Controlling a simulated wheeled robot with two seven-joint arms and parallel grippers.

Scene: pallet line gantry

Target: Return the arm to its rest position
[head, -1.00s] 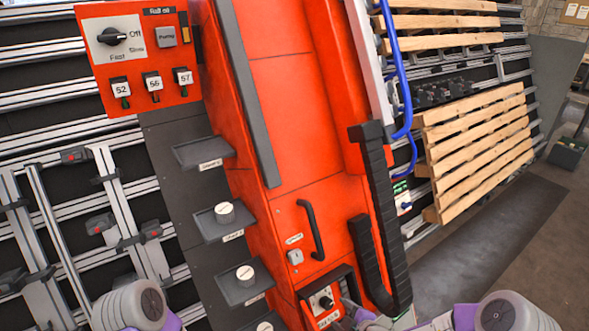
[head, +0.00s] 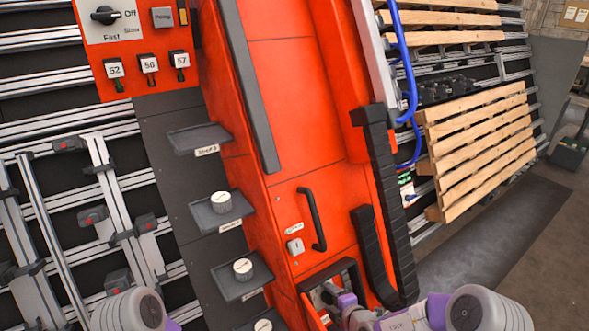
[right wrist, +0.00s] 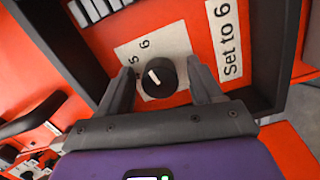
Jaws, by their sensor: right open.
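My right gripper (head: 327,294) is at the recessed box low on the orange machine (head: 290,120). In the right wrist view the right gripper (right wrist: 160,72) is open, with one finger on each side of a black dial (right wrist: 158,79). The dial has a white pointer line, beside a scale where 5 and 6 can be read, and a label "Set to 6" (right wrist: 229,38). I cannot tell whether the fingers touch the dial. In the head view my gripper hides the dial. My left gripper is not in view; only part of that arm shows at the bottom left.
The recess's dark frame (right wrist: 277,60) stands close around my right gripper. A black handle (head: 313,218) and a black cable chain (head: 385,190) are nearby. Small shelves (head: 205,139) line the left side, some with white-topped knobs or pucks. Wooden pallets (head: 485,150) stand at right.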

